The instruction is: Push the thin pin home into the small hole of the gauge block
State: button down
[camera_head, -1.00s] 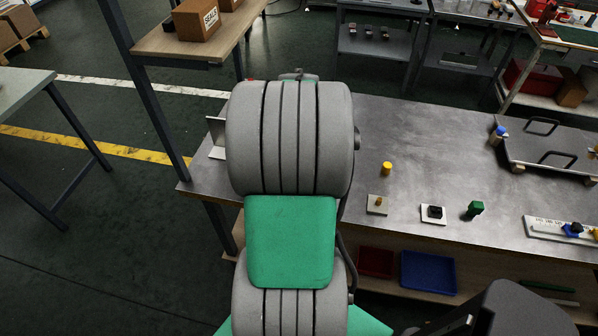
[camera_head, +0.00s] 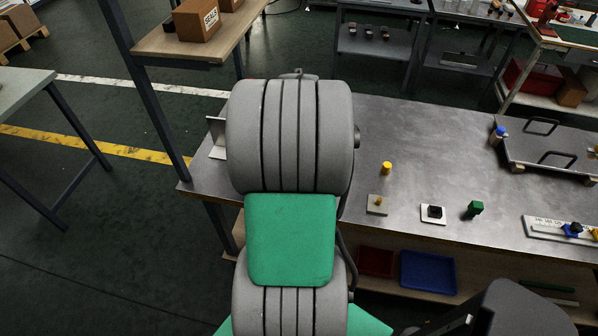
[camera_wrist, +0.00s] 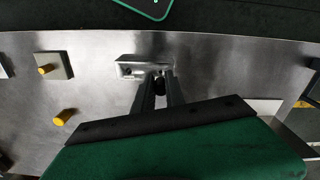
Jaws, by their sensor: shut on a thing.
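A shiny metal block (camera_wrist: 128,60), which I take for the gauge block, lies on the bench just beyond my fingertips in the wrist view. A dark round spot shows low on its left part. My gripper (camera_wrist: 162,80) is shut at the right part of the block, with a small dark piece (camera_wrist: 160,87) between the fingers. I take this piece for the thin pin. I cannot tell how far it is inside the block. In the head view my own arm hides the gripper, the block and the pin.
A yellow cylinder (camera_head: 387,168) stands on the metal bench (camera_head: 420,140). Near it are a plate with a yellow peg (camera_head: 377,208), a white plate with a black piece (camera_head: 433,218) and a green block (camera_head: 475,208). A dark handled plate (camera_head: 545,150) lies far right.

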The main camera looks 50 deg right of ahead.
jog(key=shift+f+b, duration=1.15)
jog(key=shift+f, duration=0.55)
jog(key=c, duration=1.3)
grip_release()
jog(key=shift+r, duration=0.1)
notch_tip(320, 180, up, 8)
jog(key=shift+f+b, duration=0.15)
jog(key=shift+b, duration=0.25)
